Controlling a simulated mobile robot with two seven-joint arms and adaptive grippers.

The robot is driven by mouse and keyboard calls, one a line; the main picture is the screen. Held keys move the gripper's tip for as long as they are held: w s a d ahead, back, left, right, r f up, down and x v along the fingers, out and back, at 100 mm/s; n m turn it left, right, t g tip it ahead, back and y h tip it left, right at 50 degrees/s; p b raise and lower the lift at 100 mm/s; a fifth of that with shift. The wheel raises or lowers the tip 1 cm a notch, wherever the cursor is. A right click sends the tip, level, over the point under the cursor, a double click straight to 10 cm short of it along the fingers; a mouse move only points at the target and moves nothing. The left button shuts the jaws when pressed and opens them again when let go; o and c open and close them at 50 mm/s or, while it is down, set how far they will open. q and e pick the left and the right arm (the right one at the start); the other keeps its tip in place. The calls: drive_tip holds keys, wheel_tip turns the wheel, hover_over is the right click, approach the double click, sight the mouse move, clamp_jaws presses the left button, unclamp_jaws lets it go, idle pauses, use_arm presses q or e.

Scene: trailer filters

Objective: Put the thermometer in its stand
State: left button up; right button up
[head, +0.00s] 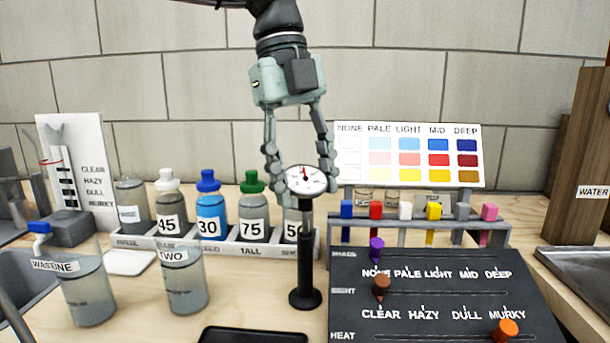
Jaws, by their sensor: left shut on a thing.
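The thermometer (305,179) has a round white dial with a dark needle, and it faces me. My left gripper (300,178) comes down from above and is shut on the thermometer, one finger at each side of the dial. A black stand (306,252) with an upright post and a round base is directly below the dial. The dial and the top of the post meet in the picture. I cannot tell whether the stem is inside the post. My right gripper is not in view.
A white rack (230,248) of bottles is behind and left of the stand. A black slider board (430,300) is close on the right, below a tube rack (420,220) and colour chart (408,155).

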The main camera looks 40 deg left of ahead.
use_arm(q)
drive_tip(key=shift+f, duration=0.45)
drive_tip(key=o, duration=1.2)
drive_tip(key=shift+o, duration=0.2)
drive_tip(key=shift+r, duration=0.1)
drive_tip(key=v, duration=1.2)
drive_tip(key=shift+s, duration=0.1)
